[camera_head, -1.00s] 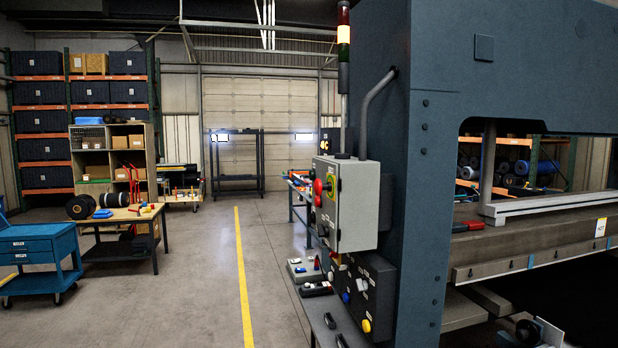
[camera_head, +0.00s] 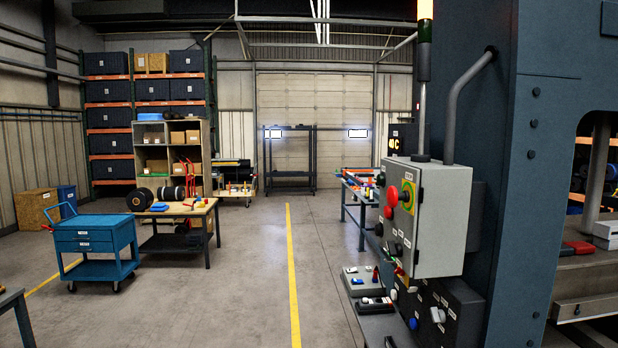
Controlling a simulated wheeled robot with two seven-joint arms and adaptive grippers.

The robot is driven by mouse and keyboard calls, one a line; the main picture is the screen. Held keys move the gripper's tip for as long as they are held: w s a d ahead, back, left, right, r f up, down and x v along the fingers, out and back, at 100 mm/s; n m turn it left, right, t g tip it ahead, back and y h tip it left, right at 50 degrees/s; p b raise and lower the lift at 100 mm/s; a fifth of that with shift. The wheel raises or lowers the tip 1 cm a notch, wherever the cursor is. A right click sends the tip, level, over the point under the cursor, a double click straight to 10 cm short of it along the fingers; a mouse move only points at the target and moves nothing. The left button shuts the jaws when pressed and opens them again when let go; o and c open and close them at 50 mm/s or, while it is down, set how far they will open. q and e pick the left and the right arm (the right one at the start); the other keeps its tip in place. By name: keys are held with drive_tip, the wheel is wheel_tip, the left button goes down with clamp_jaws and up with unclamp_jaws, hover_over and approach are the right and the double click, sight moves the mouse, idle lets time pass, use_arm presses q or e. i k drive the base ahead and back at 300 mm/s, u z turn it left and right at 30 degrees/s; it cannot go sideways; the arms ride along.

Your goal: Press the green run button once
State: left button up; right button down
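The grey control box (camera_head: 441,222) is mounted on the side of the press at the right of the head view. Its narrow front face is seen at a steep angle. A dark lower panel (camera_head: 452,308) below has a blue button (camera_head: 413,323) and a pale knob (camera_head: 437,314). I cannot tell which control is the green run button. Neither gripper is in view.
The dark blue-grey press frame (camera_head: 545,150) fills the right side. A bench with small switch boxes (camera_head: 362,280) stands below the control box. A blue cart (camera_head: 95,240) and wooden table (camera_head: 178,211) are at left. The floor around the yellow line (camera_head: 292,270) is clear.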

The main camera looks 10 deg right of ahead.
sight(380, 178)
drive_tip(key=u, duration=0.35)
drive_tip(key=i, duration=0.95)
drive_tip(key=z, duration=0.55)
drive_tip(key=i, duration=1.05)
drive_tip(key=z, duration=0.75)
